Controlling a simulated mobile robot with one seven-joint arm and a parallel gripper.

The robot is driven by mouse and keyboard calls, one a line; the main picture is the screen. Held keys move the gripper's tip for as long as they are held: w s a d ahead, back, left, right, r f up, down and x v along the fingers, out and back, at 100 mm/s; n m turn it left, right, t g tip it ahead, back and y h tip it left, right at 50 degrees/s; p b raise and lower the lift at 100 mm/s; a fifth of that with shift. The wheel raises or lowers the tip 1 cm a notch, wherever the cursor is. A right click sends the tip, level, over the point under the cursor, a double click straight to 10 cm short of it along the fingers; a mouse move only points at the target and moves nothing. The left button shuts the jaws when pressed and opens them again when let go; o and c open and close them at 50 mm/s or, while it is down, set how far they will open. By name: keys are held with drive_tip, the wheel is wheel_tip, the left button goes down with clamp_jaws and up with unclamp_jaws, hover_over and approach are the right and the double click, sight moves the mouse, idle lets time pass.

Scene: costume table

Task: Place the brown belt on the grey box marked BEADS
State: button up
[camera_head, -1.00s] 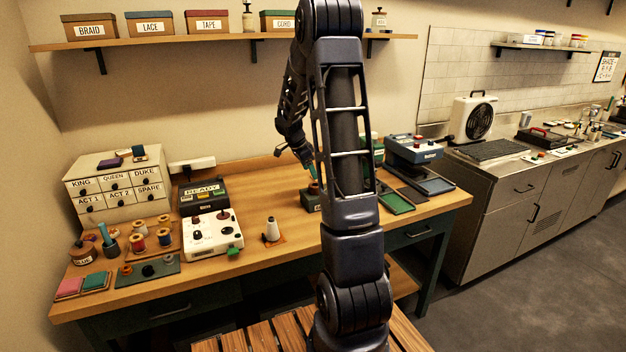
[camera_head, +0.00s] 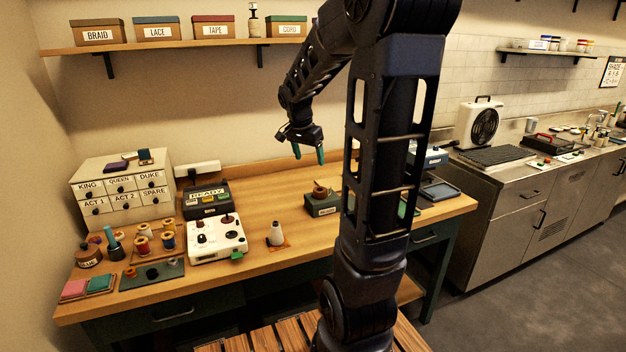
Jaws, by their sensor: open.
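A small dark grey box (camera_head: 322,209) stands on the wooden table, left of my arm. A white label is on its front, too small to read for sure. A brown coiled thing (camera_head: 320,191), which looks like the belt, rests on top of the box. My gripper (camera_head: 309,153) is above and slightly left of the box, clear of it. Its green-tipped fingers point down, apart and empty. The table part behind my arm is hidden.
A white control box (camera_head: 215,238) and a dark case marked READY (camera_head: 206,199) stand left of the grey box. A drawer cabinet (camera_head: 122,188) and thread spools (camera_head: 143,245) are further left. A shelf (camera_head: 185,46) hangs above.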

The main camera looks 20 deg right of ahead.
drive_tip(key=s+a+r+n+t+y, duration=0.1)
drive_tip(key=s+a+n, duration=0.1)
drive_tip(key=s, duration=0.5)
drive_tip(key=s+a+r+n+t+y, duration=0.1)
drive_tip(key=s+a+n, duration=0.2)
drive_tip(key=s+n, duration=0.2)
drive_tip(key=s+a+r+n+t, duration=0.1)
drive_tip(key=s+n, duration=0.3)
drive_tip(key=s, duration=0.6)
drive_tip(key=shift+a+y, duration=0.4)
drive_tip(key=shift+a, duration=0.5)
